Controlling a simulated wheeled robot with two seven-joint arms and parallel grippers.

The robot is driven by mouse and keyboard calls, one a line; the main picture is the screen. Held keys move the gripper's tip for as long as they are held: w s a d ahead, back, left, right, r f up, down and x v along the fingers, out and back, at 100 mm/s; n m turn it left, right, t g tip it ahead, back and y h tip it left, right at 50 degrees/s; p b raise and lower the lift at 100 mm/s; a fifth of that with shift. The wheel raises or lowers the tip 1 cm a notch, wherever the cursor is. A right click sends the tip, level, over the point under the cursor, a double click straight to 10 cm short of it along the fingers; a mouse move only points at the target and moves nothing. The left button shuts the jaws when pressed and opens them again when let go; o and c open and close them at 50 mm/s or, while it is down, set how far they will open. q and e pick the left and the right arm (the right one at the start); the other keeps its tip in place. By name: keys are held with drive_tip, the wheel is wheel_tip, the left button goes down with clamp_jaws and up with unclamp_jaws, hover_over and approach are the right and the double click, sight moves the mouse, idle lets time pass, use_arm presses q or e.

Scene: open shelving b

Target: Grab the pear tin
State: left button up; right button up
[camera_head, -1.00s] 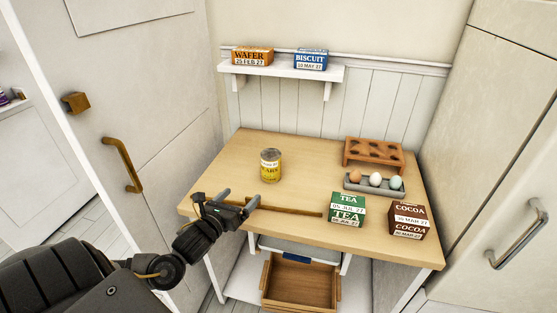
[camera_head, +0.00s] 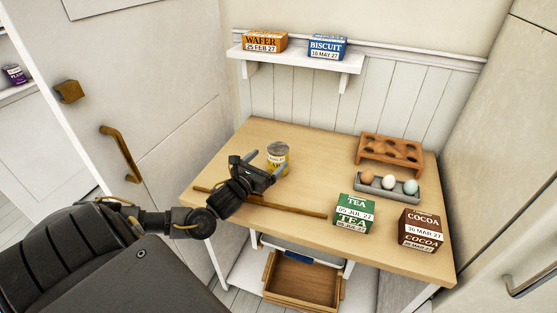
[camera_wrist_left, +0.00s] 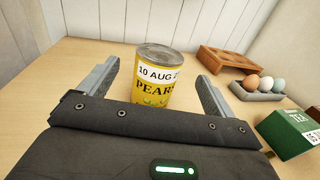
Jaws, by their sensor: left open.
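The pear tin (camera_head: 279,153) is a yellow can with a grey metal lid, standing upright on the wooden table. In the left wrist view the pear tin (camera_wrist_left: 156,81) shows a white date label and the word PEARS. My left gripper (camera_head: 265,167) is open, just in front of the tin. In the wrist view its two fingers (camera_wrist_left: 152,84) point towards the tin, one on each side, with gaps between. The tin's lower part is partly hidden by the gripper in the head view. My right gripper is not in view.
A green tea box (camera_head: 354,215) and a brown cocoa box (camera_head: 420,230) stand at the table's front right. A grey tray (camera_head: 388,191) with eggs and a wooden egg rack (camera_head: 390,152) are behind them. A wooden strip (camera_head: 290,207) lies near the front edge.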

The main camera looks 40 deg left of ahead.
sight(272, 156)
use_arm(q)
drive_tip(key=shift+w, duration=0.15)
drive_tip(key=w, duration=0.3)
drive_tip(key=w+p, duration=0.1)
drive_tip(key=shift+w+a+f, duration=0.15)
drive_tip(key=shift+w+a, duration=0.2)
drive_tip(key=shift+w, duration=0.05)
drive_tip(key=shift+c, duration=0.5)
drive_tip(key=c, duration=1.2)
drive_tip(key=shift+c, duration=0.4)
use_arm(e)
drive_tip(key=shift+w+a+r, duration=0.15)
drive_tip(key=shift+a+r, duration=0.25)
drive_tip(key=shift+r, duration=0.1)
